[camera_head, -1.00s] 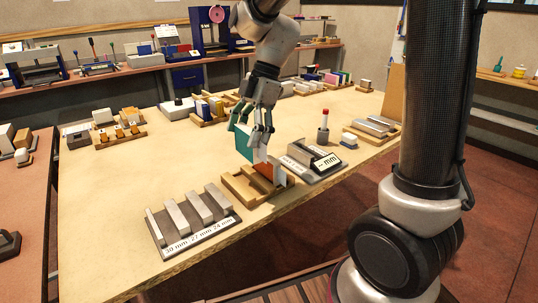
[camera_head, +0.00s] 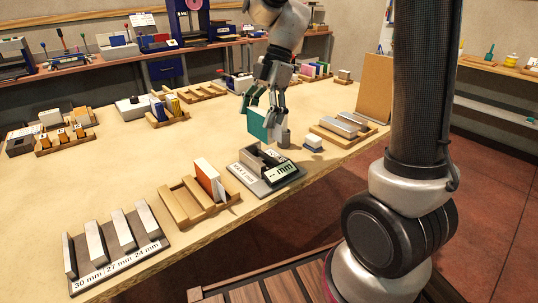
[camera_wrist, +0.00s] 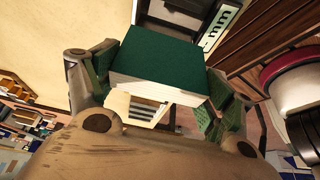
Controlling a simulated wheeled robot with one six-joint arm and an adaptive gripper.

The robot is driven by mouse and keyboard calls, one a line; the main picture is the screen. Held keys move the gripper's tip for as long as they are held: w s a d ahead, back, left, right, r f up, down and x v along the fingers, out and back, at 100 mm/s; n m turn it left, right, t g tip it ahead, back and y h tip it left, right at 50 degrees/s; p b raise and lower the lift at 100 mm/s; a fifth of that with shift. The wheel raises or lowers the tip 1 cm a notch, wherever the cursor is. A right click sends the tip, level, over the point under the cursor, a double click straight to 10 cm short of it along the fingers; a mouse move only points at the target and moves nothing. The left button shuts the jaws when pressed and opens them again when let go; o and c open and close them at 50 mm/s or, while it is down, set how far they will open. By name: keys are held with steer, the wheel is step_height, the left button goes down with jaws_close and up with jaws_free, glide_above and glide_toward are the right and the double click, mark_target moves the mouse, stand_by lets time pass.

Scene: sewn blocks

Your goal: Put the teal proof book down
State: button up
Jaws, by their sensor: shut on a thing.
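The teal proof book (camera_head: 258,124) is held upright in my gripper (camera_head: 268,108), above the table behind the mm gauge. In the wrist view the book's dark teal cover and white page edges (camera_wrist: 155,60) show between the two fingers (camera_wrist: 150,90), which press on its sides. I cannot tell from the head view how far its lower edge is above the gauge or the table. The grey mm gauge (camera_head: 266,176) stands in front of and below the book, with an open slot between its walls.
A grey block stand (camera_head: 85,274) marked 30, 27 and 24 mm is at the front left.

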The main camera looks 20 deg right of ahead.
step_height(320, 180, down, 9)
steer(key=shift+r, duration=0.1)
stand_by(0.3)
steer(key=o, duration=1)
steer(key=shift+a+f, duration=0.1)
steer(key=shift+f, duration=0.1)
steer(key=shift+o, duration=0.2)
steer(key=shift+r, duration=0.1)
steer(key=v, duration=1.2)
steer(key=s+d+r+m+t+h, duration=0.1)
steer(key=s+d+m, duration=0.4)
steer(key=s+m, duration=0.5)
steer(key=s+d+r+m+t+h, duration=0.2)
steer(key=s+d+m+t+h, duration=0.1)
steer(key=s+m, duration=0.7)
steer(key=shift+s+d+r+m+t, duration=0.25)
steer(key=shift+d+m+t, duration=0.6)
steer(key=shift+d, duration=0.35)
